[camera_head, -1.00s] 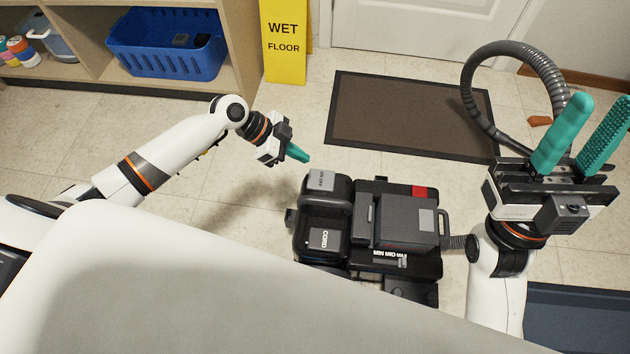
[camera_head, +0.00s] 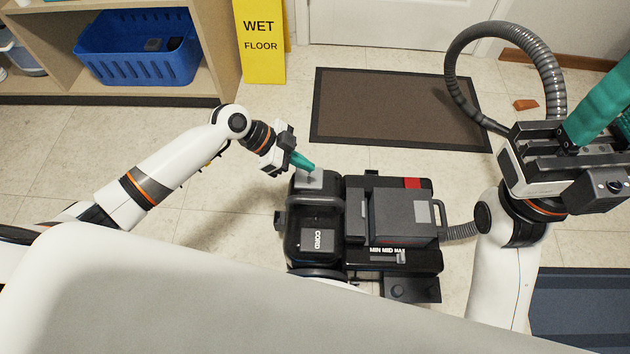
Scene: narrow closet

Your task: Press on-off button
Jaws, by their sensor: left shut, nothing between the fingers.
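A black and grey vacuum machine (camera_head: 390,215) stands on the floor in the middle of the head view. A grey labelled patch (camera_head: 309,181), possibly the on-off button, is at its back left corner. A "CORD" label (camera_head: 318,240) is on its front left part. My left gripper (camera_head: 305,165) is shut and empty. Its teal fingertips are at the far edge of the grey patch; I cannot tell whether they touch it. My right gripper (camera_head: 600,115) is raised at the right, partly cut off by the picture edge. I see one teal finger clearly.
A ribbed grey hose (camera_head: 545,60) curves up behind my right gripper. A brown mat (camera_head: 395,108) lies behind the machine. A yellow wet floor sign (camera_head: 262,45) and a shelf with a blue basket (camera_head: 140,48) stand at the back left. A dark blue mat (camera_head: 580,310) lies front right.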

